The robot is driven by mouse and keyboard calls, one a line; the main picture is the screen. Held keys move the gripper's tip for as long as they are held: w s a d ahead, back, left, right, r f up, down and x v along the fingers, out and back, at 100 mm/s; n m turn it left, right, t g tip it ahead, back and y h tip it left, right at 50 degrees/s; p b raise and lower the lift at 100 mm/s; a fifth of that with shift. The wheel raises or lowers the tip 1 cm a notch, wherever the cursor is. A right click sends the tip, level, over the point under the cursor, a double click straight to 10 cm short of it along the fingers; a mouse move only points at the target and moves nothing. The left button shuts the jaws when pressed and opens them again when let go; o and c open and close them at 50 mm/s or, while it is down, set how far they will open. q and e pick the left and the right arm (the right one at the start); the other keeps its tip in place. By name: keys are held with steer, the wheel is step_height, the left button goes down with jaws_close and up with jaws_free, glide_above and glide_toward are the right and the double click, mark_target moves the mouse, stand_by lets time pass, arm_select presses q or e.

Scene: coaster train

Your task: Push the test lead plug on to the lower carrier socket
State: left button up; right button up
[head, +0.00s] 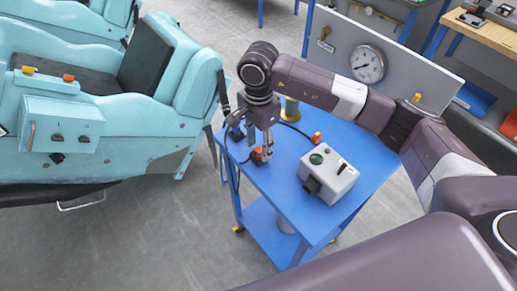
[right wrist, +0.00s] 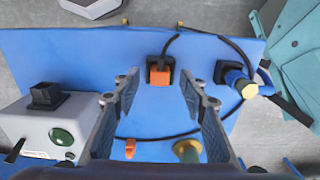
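An orange and black plug (head: 258,155) lies on the blue cart top, with a black cable at its far end. In the right wrist view, the plug (right wrist: 160,72) lies between and beyond the fingertips, not gripped. My right gripper (head: 267,150) points down over the cart beside the plug. Its fingers (right wrist: 157,90) are wide apart and empty. The teal ride car (head: 120,125) at left has a side box (head: 62,118) with dark fittings; a lower black one (head: 57,158) sits beneath. I cannot tell for certain which is the lower carrier socket. My left gripper is out of view.
On the cart (head: 285,225) stand a grey box with a green lens (head: 328,176), a brass-coloured spool (head: 290,108), an orange piece (head: 316,138) and a black-blue connector (right wrist: 240,83). A gauge panel (head: 340,55) rises behind. Bare floor separates cart and car.

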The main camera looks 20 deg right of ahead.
steer(key=shift+f, duration=0.35)
steer(key=shift+c, duration=0.6)
jaws_close()
steer(key=shift+r, duration=0.15)
